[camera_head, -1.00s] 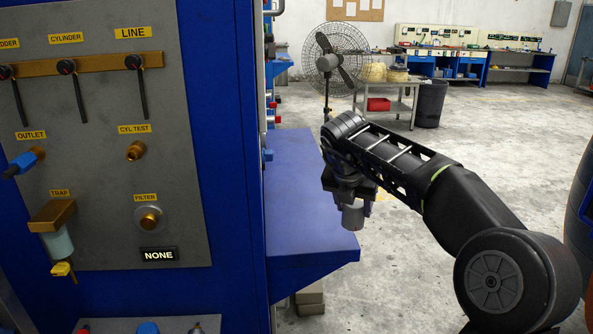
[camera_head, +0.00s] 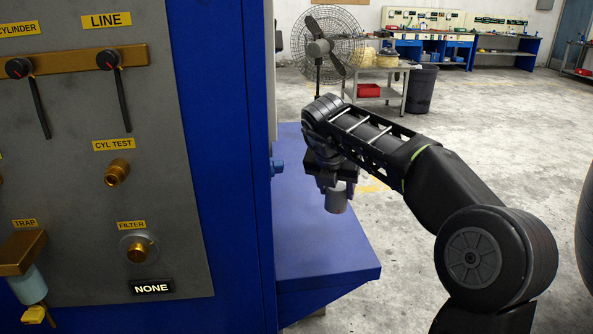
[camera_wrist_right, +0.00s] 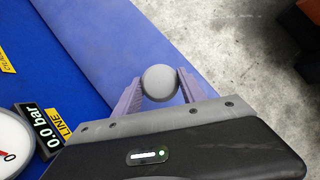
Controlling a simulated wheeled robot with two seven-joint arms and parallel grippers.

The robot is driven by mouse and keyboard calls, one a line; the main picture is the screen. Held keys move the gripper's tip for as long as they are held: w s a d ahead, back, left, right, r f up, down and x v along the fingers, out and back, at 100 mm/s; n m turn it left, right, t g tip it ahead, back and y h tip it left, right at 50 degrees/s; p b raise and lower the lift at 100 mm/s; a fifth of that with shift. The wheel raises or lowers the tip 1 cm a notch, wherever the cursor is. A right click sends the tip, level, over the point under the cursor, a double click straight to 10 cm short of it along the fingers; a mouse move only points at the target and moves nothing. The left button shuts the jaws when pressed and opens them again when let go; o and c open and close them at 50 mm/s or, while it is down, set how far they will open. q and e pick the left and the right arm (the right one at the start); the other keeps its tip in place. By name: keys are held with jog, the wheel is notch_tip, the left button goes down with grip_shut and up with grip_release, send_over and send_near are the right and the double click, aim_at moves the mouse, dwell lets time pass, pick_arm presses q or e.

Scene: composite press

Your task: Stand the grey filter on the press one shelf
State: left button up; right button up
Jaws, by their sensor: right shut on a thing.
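The grey filter (camera_head: 337,197) is a small grey cylinder, held upright in my right gripper (camera_head: 333,186). In the right wrist view the filter's round end (camera_wrist_right: 160,82) sits between the two fingers of the right gripper (camera_wrist_right: 160,88), which is shut on it. The blue press one shelf (camera_head: 322,250) juts out from the side of the blue press. In the head view the filter appears in front of the shelf's right part; I cannot tell whether it touches the shelf. My left gripper is not in view.
The grey press panel (camera_head: 90,190) with levers and fittings stands at the left. A blue knob (camera_head: 277,166) sticks out from the press side near the shelf. A gauge (camera_wrist_right: 12,145) shows in the right wrist view. A fan (camera_head: 328,45) and a cart (camera_head: 385,85) stand behind.

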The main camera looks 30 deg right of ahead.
aim_at(334, 206)
jog(key=shift+w+f, duration=0.1)
jog(key=shift+f, duration=3.05)
jog(key=shift+f, duration=1.9)
jog(key=o, duration=1.4)
jog(key=shift+c, duration=0.2)
jog(key=shift+o, duration=0.2)
jog(key=shift+r, duration=0.1)
jog(key=v, duration=1.2)
jog(key=shift+b, duration=0.3)
